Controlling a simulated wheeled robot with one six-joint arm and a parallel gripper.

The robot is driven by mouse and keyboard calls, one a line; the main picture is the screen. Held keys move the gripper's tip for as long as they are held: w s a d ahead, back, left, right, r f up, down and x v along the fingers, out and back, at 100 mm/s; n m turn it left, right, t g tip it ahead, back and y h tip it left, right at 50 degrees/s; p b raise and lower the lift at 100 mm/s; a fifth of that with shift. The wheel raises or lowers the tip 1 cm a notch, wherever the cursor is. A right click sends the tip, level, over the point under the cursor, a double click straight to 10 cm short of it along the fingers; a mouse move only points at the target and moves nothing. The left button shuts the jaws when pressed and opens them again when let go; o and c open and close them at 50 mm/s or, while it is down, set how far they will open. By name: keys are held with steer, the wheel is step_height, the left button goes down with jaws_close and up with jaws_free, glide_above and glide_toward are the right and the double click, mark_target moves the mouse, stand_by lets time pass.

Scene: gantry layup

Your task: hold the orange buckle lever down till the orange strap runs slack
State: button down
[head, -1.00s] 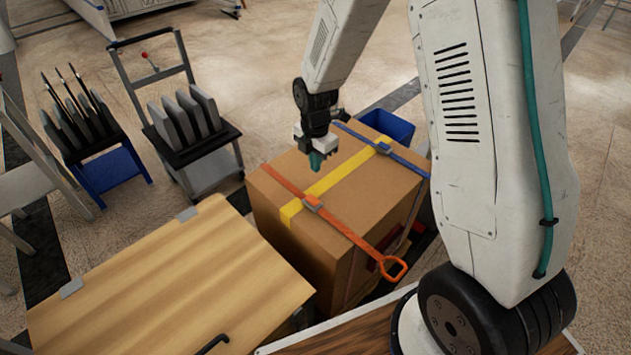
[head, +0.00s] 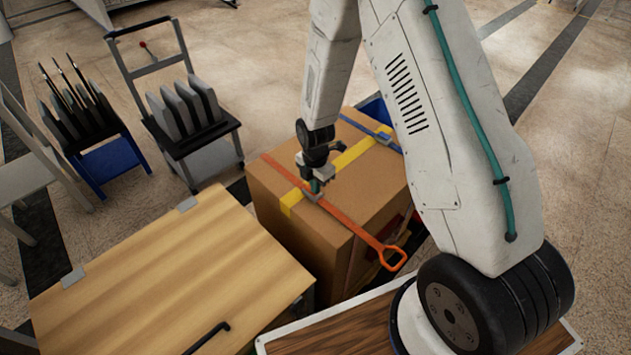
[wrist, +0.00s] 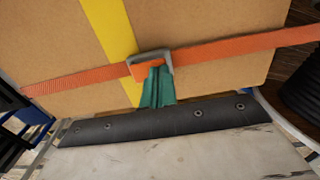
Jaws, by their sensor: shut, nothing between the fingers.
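The orange strap (head: 352,226) runs across the top of a cardboard box (head: 369,188) and ends in an orange loop handle (head: 391,258) over the box's near side. Its grey buckle (head: 312,195) sits where it crosses the yellow strap (head: 291,201). In the wrist view the grey buckle frame (wrist: 150,55) surrounds the orange lever (wrist: 146,69). My gripper (head: 315,186) is shut and empty, with its green fingertips (wrist: 157,76) at the lever, seemingly touching it. The fingers hide part of the lever. The orange strap (wrist: 232,48) looks straight and flat on both sides of the buckle.
A blue strap (head: 371,133) crosses the box's far end. A wooden-topped table (head: 170,270) stands close on the left. Two carts with upright panels, one grey (head: 205,155) and one blue (head: 112,163), stand behind it. Open floor lies at the right.

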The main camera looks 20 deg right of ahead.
steer(key=shift+s+f, duration=0.1)
steer(key=shift+f, duration=0.2)
steer(key=shift+r, duration=0.85)
step_height(320, 180, up, 14)
stand_by(0.6)
stand_by(0.4)
